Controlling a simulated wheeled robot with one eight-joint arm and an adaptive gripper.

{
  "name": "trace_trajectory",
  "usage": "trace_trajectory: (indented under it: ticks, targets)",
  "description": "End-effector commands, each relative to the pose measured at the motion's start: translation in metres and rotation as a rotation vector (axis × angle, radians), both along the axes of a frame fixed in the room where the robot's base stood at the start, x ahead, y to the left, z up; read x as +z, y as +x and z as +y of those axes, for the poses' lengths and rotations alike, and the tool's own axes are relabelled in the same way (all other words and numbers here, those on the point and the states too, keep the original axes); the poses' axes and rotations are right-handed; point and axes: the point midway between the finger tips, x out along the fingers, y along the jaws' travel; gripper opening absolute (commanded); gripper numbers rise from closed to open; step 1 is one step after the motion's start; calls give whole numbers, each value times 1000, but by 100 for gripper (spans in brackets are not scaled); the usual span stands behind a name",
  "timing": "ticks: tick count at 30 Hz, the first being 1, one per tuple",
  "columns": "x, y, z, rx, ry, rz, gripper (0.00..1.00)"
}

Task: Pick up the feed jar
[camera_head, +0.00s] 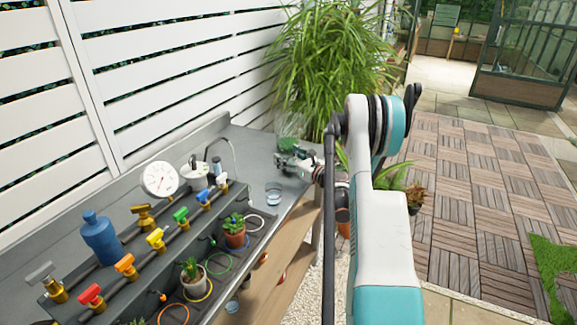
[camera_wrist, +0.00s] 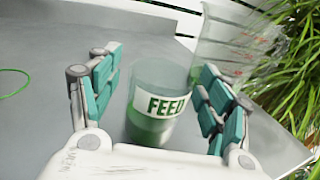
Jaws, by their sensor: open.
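The feed jar (camera_wrist: 160,125) stands on the grey bench top in the wrist view. It is a clear jar with green contents and a white label reading "FEED". My gripper (camera_wrist: 162,65) is open, with one teal-padded finger on each side of the jar. The fingers look apart from its walls, and my palm hides part of its near lower side. In the head view, my gripper (camera_head: 292,160) is at the far end of the bench; the jar is too small and covered there to make out surely.
A clear measuring beaker (camera_wrist: 235,45) with red marks stands just behind the jar. A small clear cup (camera_head: 273,193) is on the bench. Coloured valves, a blue bottle (camera_head: 99,238), a dial (camera_head: 159,179) and potted plants fill the nearer bench. A tall grassy plant (camera_head: 325,70) rises behind.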

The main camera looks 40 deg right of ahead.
Motion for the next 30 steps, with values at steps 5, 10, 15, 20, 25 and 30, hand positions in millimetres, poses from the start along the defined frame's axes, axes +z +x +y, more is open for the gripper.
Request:
trace_trajectory:
  ticks: [5, 10, 15, 20, 25, 30]
  targets:
    - [0, 0, 0, 0, 0, 0, 44]
    - [0, 0, 0, 0, 0, 0, 17]
    - [0, 0, 0, 0, 0, 0, 17]
    - [1, 0, 0, 0, 0, 0, 17]
    - [6, -1, 0, 0, 0, 0, 17]
    - [16, -1, 0, 0, 0, 0, 17]
